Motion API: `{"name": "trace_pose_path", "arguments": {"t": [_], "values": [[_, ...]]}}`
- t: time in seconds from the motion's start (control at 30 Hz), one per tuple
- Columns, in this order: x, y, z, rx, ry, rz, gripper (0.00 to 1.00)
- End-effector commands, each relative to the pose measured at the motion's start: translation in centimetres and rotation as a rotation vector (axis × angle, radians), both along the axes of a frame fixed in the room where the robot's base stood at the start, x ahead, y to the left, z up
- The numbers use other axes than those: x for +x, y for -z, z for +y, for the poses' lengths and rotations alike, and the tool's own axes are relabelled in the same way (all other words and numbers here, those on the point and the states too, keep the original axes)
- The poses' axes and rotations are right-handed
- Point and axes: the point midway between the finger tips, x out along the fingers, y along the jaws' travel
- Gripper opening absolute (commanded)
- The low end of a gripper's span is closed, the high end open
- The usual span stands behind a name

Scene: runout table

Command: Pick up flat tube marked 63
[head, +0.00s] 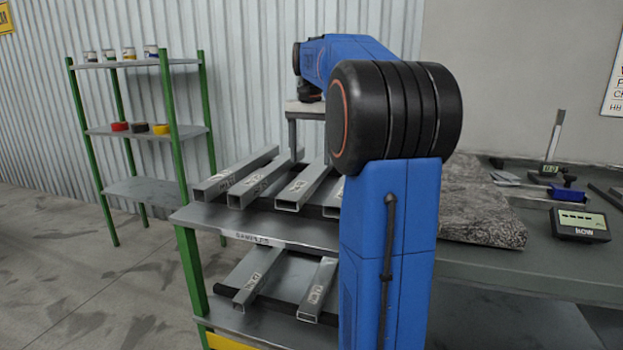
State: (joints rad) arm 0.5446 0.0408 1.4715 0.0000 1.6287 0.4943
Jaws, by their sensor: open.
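Several grey metal tubes lie side by side on the upper shelf (300,232), their open ends toward me. They are a left tube (236,172), a second tube (262,180), a third tube (302,186) and a partly hidden fourth tube (333,197). Each carries a small pale label, too small to read, so I cannot tell which is marked 63. My gripper (310,154) is open, pointing down over the far part of the tubes, its two fingers apart. The fingertips are close to the third tube; whether they touch or straddle it is unclear. My arm hides the right side.
Two more labelled tubes, one left (257,280) and one right (318,288), lie on the lower shelf. A granite slab (480,215) and a small display (579,224) are on the bench at right. A green-framed rack (150,130) with tins stands behind left. The floor at left is clear.

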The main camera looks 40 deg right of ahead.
Motion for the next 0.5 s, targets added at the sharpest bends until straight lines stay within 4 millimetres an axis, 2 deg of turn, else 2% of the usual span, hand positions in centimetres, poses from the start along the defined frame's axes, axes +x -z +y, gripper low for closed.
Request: {"name": "trace_pose_path", "arguments": {"t": [0.3,0.5], "values": [[-0.2,3.9,-0.4,0.002,0.0,0.002,0.69],[-0.2,5.0,-0.4,0.001,0.0,0.001,0.69]]}}
